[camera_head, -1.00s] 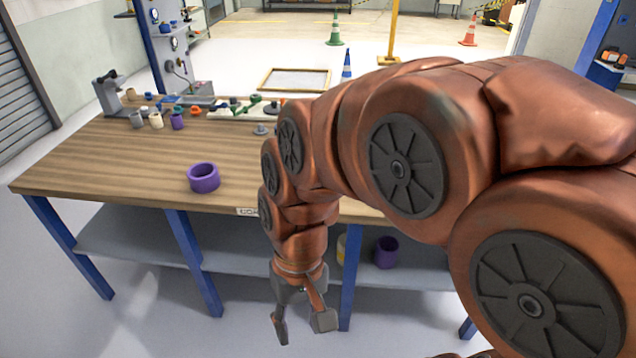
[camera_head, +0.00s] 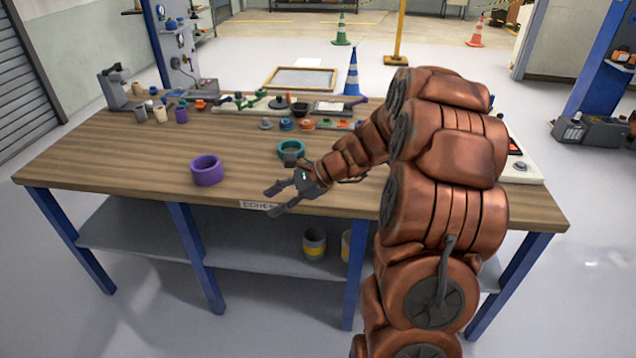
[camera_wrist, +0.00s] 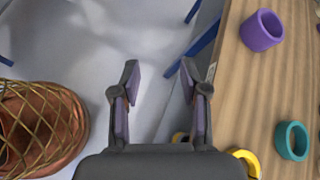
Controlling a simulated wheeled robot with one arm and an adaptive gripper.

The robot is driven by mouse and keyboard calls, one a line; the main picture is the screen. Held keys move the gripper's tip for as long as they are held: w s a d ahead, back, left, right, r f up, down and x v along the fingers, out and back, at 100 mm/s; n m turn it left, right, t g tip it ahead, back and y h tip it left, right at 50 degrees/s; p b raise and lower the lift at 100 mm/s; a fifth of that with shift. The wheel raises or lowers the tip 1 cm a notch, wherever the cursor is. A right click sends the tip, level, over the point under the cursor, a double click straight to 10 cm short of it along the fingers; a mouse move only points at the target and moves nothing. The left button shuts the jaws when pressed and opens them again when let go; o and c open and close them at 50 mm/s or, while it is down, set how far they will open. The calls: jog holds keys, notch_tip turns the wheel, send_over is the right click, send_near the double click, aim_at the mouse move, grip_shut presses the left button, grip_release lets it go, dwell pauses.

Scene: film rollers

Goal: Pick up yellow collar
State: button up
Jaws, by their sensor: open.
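A yellow collar (camera_wrist: 248,160) lies on the wooden table near its edge. It shows at the bottom of the wrist view, partly hidden by my gripper's body. I cannot make it out in the head view, where my arm covers part of the table. My gripper (camera_head: 272,200) is open and empty at the table's front edge, pointing left. In the wrist view my gripper (camera_wrist: 158,78) has its two fingers apart beyond the table edge, above the floor, with the collar behind them to the lower right.
A purple collar (camera_head: 207,170) and a teal collar (camera_head: 291,150) stand on the table (camera_head: 120,165). Several small parts crowd its back. A grey can with a yellow band (camera_head: 314,245) stands on the lower shelf (camera_head: 140,240). The table's left front is clear.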

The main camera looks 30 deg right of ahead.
jog(key=w+d+f+m+t+h, duration=0.1)
jog(key=d+f+m+t, duration=0.1)
jog(key=d, duration=0.5)
jog(key=w+d+f+m+t+h, duration=0.1)
jog(key=w+d+f+m+t, duration=0.1)
jog(key=d, duration=0.5)
jog(key=w+d+f+m+t+h+b, duration=0.1)
jog(key=w+d+f+m, duration=0.1)
jog(key=d+m, duration=0.3)
jog(key=shift+d+f+m+t, duration=0.4)
jog(key=shift+d+f, duration=0.4)
jog(key=shift+d, duration=0.2)
jog(key=shift+w+d+f, duration=0.15)
jog(key=shift+w+f, duration=0.15)
jog(key=shift+w, duration=0.2)
jog(key=shift+p+x, duration=0.5)
jog(key=shift+x, duration=3)
jog(key=shift+s, duration=0.1)
grip_shut()
